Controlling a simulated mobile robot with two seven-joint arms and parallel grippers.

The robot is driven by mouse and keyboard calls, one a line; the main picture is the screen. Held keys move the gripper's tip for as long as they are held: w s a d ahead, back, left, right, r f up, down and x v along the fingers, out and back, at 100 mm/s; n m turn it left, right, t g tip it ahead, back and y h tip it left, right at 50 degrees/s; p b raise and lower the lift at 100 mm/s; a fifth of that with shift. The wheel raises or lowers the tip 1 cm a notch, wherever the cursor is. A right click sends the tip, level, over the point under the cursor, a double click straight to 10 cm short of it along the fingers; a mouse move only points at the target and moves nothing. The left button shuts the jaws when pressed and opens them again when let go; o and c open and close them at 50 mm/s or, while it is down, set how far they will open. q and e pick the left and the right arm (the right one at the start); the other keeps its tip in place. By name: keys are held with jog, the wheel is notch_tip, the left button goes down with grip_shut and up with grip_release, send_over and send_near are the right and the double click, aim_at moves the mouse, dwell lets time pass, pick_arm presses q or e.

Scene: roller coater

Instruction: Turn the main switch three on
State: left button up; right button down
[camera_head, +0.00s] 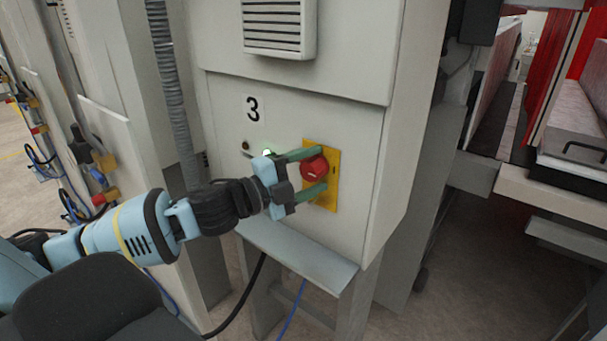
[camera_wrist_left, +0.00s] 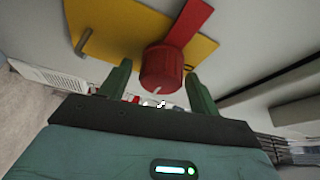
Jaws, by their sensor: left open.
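In the left wrist view the red knob (camera_wrist_left: 161,69) stands between and beyond the two fingertips (camera_wrist_left: 158,78), with a gap showing on each side. A red handle bar (camera_wrist_left: 190,22) extends from the knob over the yellow plate (camera_wrist_left: 122,35). My right gripper is not in view.
A vent (camera_head: 279,27) is above the label. A sloping ledge (camera_head: 297,252) juts out below the switch, with black and blue cables hanging under it. More cabinets with red switches (camera_head: 105,196) stand at left. Red machinery (camera_head: 574,60) is at right.

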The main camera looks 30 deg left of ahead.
pick_arm(q)
jog(key=shift+s+a, duration=0.1)
jog(key=shift+v, duration=3.75)
jog(key=s+a+f+n+g+y, duration=0.15)
jog(key=f+n, duration=0.25)
jog(key=f, duration=0.4)
jog(key=s+a+f+n+y, duration=0.1)
jog(key=s+f+n+y, duration=0.15)
jog(key=f, duration=0.55)
jog(key=s+a+f+n+g+y, duration=0.1)
jog(key=f+n+y, duration=0.1)
jog(key=f+n, duration=0.35)
jog(key=s+d+f+n+g, duration=0.2)
jog(key=s+d+f, duration=0.5)
jog(key=f, duration=0.4)
jog(key=s+d+f+n+g, duration=0.3)
jog(key=s+d+f, duration=0.5)
jog(key=f, duration=0.3)
jog(key=shift+s+d+f+n+y, duration=0.25)
jog(key=shift+d+n, duration=0.2)
jog(key=shift+n, duration=0.45)
